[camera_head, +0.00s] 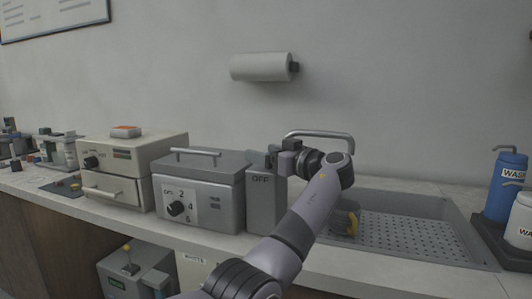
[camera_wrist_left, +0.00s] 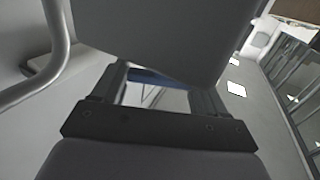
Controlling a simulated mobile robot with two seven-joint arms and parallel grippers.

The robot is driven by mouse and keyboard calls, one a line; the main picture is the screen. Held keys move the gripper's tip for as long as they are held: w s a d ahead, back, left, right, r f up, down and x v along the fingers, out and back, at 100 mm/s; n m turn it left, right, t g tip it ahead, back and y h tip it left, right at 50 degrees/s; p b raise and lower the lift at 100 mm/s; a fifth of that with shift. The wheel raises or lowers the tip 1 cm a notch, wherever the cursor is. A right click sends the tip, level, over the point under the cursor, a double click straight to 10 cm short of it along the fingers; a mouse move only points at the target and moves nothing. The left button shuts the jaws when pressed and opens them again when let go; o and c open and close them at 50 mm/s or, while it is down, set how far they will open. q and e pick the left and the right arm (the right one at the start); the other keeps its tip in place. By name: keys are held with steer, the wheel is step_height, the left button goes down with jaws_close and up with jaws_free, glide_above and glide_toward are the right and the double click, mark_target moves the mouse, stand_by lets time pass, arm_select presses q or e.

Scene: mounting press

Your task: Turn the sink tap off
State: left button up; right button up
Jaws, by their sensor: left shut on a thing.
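The sink tap's curved chrome spout (camera_head: 320,135) rises behind my left wrist; in the left wrist view a curved metal pipe (camera_wrist_left: 62,45) runs down the left side. A grey post marked OFF (camera_head: 262,205) stands at the sink's left end, with a grey block (camera_head: 257,161) at its top that looks like the tap handle. My left gripper (camera_head: 275,156) is at this block, shut on it. In the left wrist view, a large grey surface (camera_wrist_left: 180,35) fills the space beyond my left gripper (camera_wrist_left: 162,84) and hides much of the contact. My right gripper is not in view.
A grey dial box (camera_head: 200,190) stands close left of the post. Blue and white wash bottles (camera_head: 503,188) stand far right.

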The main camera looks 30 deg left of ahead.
arm_select(q)
steer(key=shift+w+d+r+n+g+p, duration=0.2)
steer(key=shift+n+g+p, duration=0.2)
steer(key=shift+g+p, duration=0.25)
steer(key=shift+s+a+f+n+g+p, duration=0.15)
steer(key=shift+n+g+p, duration=0.2)
steer(key=shift+g, duration=0.3)
steer(key=o, duration=1)
